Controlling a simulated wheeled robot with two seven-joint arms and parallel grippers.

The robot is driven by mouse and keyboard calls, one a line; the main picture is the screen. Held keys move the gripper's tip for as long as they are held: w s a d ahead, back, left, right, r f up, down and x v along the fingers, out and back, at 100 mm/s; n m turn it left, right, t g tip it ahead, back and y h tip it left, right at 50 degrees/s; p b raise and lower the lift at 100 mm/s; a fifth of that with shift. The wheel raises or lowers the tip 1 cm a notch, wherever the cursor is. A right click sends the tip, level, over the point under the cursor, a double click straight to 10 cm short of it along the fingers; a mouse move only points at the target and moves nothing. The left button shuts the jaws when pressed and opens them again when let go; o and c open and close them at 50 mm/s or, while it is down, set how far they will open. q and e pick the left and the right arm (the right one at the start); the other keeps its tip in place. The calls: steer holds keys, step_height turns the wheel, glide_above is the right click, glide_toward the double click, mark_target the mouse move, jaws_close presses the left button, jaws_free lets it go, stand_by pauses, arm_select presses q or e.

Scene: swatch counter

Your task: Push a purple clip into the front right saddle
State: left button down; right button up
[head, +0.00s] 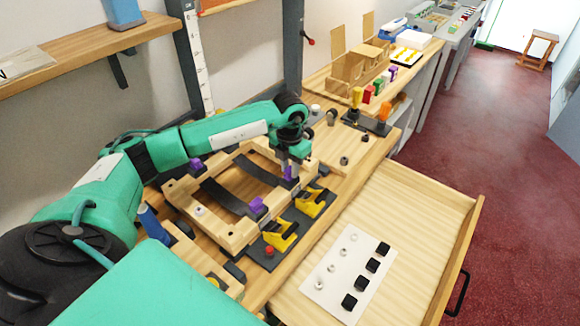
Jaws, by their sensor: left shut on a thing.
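A light wooden frame (222,236) lies on the bench with two dark straps (226,197) across it. My left gripper (289,166) points down at the right side of the frame and is shut on a purple clip (288,173). The clip is at the end of a strap; the saddle under it is hidden, and I cannot tell whether the clip is seated. Another purple clip (257,205) sits at the near end of the other strap, and one more (197,164) is at the frame's back left. My right gripper is out of view.
Two yellow and black toggle clamps (281,236) stand in front of the frame beside a red button (269,251). An open drawer (410,215) at the right holds a white sheet (330,285) with black blocks and small pale knobs. Wooden boxes (352,72) stand farther back.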

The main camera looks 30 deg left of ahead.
mark_target(290, 169)
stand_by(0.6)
arm_select(q)
steer(key=shift+f+b, duration=0.35)
steer(key=shift+b, duration=0.1)
steer(key=c, duration=0.8)
jaws_free()
steer(key=shift+c, duration=0.2)
steer(key=shift+r+p, duration=1.5)
steer(key=shift+r, duration=1.6)
steer(key=shift+f, duration=0.1)
